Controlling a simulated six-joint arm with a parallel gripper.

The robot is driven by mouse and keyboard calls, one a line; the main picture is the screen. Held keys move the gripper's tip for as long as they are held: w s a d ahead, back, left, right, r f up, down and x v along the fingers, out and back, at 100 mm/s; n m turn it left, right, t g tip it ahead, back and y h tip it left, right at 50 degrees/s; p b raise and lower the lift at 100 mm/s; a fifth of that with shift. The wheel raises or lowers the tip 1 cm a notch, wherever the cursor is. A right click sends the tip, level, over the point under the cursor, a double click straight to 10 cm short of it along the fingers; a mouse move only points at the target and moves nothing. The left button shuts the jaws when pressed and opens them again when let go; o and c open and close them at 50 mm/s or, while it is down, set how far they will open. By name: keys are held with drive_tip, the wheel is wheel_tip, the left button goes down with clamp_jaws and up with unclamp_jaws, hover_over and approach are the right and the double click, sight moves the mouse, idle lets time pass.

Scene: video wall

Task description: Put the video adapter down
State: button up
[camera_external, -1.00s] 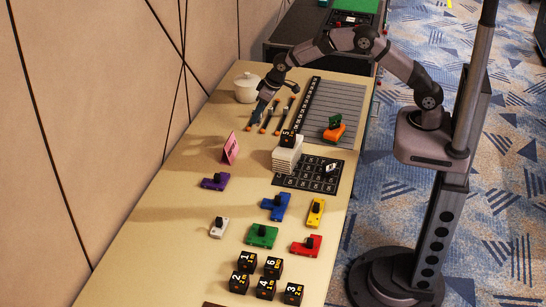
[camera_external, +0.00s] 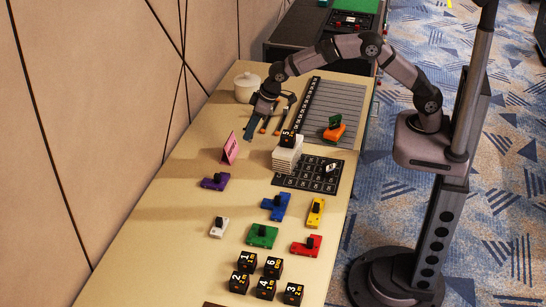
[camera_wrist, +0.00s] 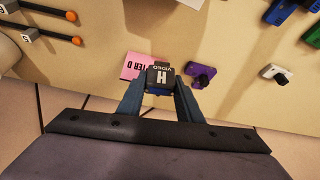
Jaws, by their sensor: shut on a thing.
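The video adapter (camera_wrist: 158,78) is a small dark block with a white H and the word VIDEO on it, in the wrist view. My gripper (camera_wrist: 160,88) is shut on it, with one blue-grey finger on each side. In the external view my gripper (camera_external: 250,132) is over the left part of the table, between the white pot and the pink card. The adapter is too small or hidden to make out there. Whether it touches the table is not clear.
A white lidded pot (camera_external: 247,87) and several thin tools (camera_external: 281,118) are near. A purple piece (camera_external: 215,181) sits further forward. Bare tabletop (camera_external: 190,153) lies left of the card.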

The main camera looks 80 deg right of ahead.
drive_tip(key=s+a+n+y, duration=0.1)
drive_tip(key=s+a+n, duration=0.2)
drive_tip(key=a, duration=0.6)
drive_tip(key=shift+s+a+g, duration=0.3)
drive_tip(key=shift+s+a, duration=0.1)
drive_tip(key=shift+s, duration=0.45)
drive_tip(key=shift+f, duration=0.15)
drive_tip(key=shift+f+p, duration=0.7)
drive_tip(key=shift+f, duration=4.25)
drive_tip(key=shift+f, duration=0.1)
drive_tip(key=shift+f, duration=0.1)
drive_tip(key=o, duration=1)
